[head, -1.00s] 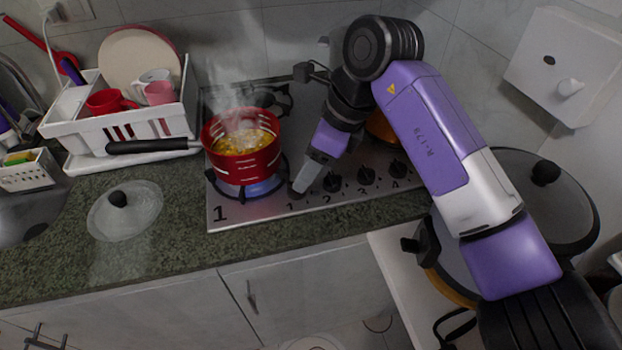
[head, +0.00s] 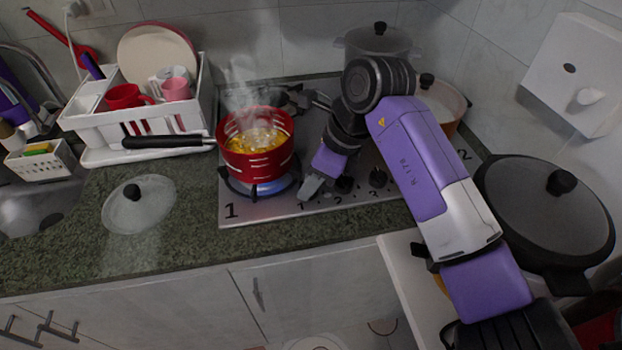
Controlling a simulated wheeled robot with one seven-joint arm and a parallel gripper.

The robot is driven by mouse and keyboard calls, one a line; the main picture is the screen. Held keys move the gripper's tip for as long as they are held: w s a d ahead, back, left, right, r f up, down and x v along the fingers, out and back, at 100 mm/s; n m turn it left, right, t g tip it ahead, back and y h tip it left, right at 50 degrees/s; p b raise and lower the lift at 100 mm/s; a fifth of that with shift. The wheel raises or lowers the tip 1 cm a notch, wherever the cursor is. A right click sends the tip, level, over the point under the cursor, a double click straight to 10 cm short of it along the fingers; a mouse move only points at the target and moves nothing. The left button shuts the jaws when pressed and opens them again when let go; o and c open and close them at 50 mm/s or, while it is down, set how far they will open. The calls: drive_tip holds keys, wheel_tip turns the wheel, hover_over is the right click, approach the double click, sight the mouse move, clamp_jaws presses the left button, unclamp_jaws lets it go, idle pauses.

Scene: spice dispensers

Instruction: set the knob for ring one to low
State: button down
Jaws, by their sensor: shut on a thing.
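My gripper (head: 310,188) points down at the front edge of the steel stove (head: 245,212), at the leftmost place in the knob row, marked 1. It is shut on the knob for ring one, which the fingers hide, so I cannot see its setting. Two black knobs show to the right, one close beside the gripper (head: 344,184) and one farther along (head: 378,177). Ring one, at the front left by the large 1, burns with a blue flame (head: 277,187) under a red pot (head: 257,165) of steaming yellow food.
The pot's black handle (head: 165,142) sticks out left toward a white dish rack (head: 135,125). A glass lid (head: 138,210) lies on the green counter. A large lidded pan (head: 540,205) stands at the right. A pot (head: 378,48) and an orange-sided pan (head: 440,100) are behind my arm.

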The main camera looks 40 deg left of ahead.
drive_tip(key=shift+r+m+p, duration=0.1)
drive_tip(key=shift+m+p, duration=0.2)
drive_tip(key=shift+p, duration=0.05)
drive_tip(key=shift+m+t+p, duration=0.4)
drive_tip(key=shift+m+p, duration=0.25)
drive_tip(key=shift+m, duration=0.25)
drive_tip(key=shift+s+m+t+p, duration=0.15)
drive_tip(key=shift+m+t+p, duration=0.65)
drive_tip(key=shift+m, duration=0.9)
drive_tip(key=c, duration=1)
unclamp_jaws()
